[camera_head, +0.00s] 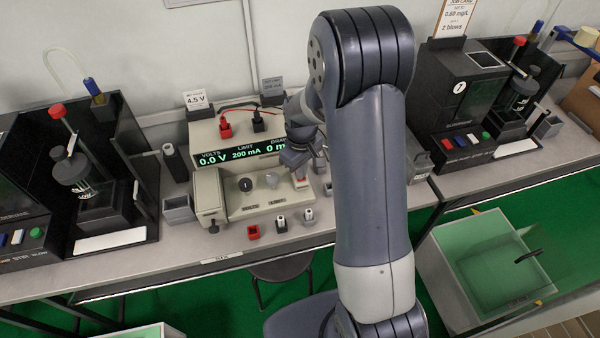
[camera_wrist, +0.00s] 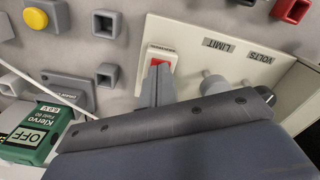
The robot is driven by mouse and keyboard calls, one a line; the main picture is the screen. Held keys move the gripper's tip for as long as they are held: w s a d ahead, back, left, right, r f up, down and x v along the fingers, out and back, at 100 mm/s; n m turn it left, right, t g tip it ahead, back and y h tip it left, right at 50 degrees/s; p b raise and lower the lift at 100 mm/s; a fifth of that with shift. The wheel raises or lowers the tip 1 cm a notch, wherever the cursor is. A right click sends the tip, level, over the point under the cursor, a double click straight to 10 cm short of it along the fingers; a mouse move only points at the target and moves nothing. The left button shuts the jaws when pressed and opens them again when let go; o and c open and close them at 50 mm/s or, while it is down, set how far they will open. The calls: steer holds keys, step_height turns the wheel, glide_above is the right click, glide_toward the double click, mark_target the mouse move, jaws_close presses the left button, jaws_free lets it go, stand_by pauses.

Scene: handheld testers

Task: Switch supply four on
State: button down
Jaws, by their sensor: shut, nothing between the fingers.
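The beige power supply (camera_head: 252,195) stands mid-bench. Its lit green display (camera_head: 240,152) reads 0.0 V and 200 mA under LIMIT; the draw figure is partly hidden by my arm. A red rocker switch (camera_head: 300,182) sits at the right of its front panel, and it also shows in the wrist view (camera_wrist: 157,62). My gripper (camera_head: 292,158) is shut and empty. In the wrist view its fingertips (camera_wrist: 157,68) are right at the lower part of the red switch; I cannot tell whether they touch it. The supply's number is not readable.
A black dial (camera_head: 245,184) and a grey knob (camera_head: 272,180) share the panel. Red and black plugs sit on top of the supply. Small sockets (camera_head: 253,232) stand in front. A green meter (camera_wrist: 28,135) marked OFF is in the wrist view. Black test stations (camera_head: 90,190) flank the supply.

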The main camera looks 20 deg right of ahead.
step_height(320, 180, up, 7)
steer(key=p, duration=0.4)
steer(key=shift+f, duration=0.25)
step_height(320, 180, down, 7)
steer(key=b, duration=0.4)
steer(key=shift+b, duration=0.35)
steer(key=shift+r, duration=0.15)
